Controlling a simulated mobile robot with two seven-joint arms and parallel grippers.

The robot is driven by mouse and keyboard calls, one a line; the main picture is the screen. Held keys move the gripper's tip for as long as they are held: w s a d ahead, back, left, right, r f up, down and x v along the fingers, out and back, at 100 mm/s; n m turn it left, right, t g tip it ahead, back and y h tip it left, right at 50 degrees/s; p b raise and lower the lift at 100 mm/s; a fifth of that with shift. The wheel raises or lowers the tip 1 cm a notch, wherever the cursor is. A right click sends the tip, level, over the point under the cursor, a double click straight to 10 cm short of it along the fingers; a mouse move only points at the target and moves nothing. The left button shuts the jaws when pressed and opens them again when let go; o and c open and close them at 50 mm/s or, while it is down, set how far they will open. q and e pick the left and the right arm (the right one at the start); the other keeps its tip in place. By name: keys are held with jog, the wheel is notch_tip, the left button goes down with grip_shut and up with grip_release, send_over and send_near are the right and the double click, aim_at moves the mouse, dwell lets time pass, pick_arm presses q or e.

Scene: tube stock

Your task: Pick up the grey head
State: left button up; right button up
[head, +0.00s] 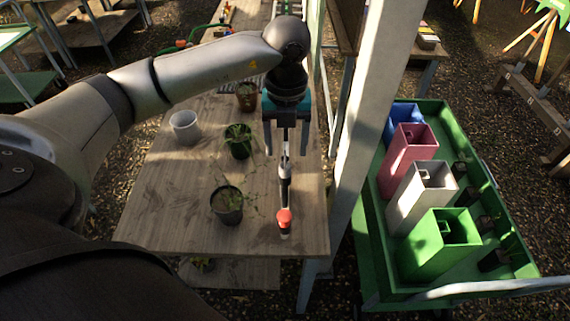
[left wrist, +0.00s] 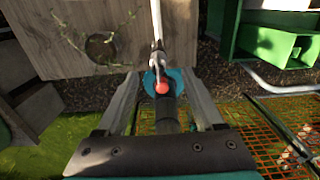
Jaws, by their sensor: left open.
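A slim tool with a light grey upper part (head: 285,160), a dark lower part and a red end (head: 284,216) shows below my left gripper (head: 286,148) in the head view. I take its grey part for the grey head, though this is not certain. The left gripper is open, its two fingers apart on either side of the tool's line. In the left wrist view, a pale shaft (left wrist: 156,35) runs down to a red knob (left wrist: 162,87) between the open fingers (left wrist: 158,77). Contact cannot be told. My right gripper is not in view.
Potted plants (head: 228,207) and a white pot (head: 185,126) stand on the wooden table (head: 165,215), left of the tool. A post (head: 365,130) rises at the table's right. Beyond it, a green cart (head: 370,262) holds blue, red, grey and green bins (head: 425,255).

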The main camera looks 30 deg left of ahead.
aim_at(285, 153)
pick_arm(q)
notch_tip(285, 153, down, 5)
jog(key=shift+a+p, duration=0.1)
jog(key=shift+p, duration=0.35)
grip_shut()
dwell(0.3)
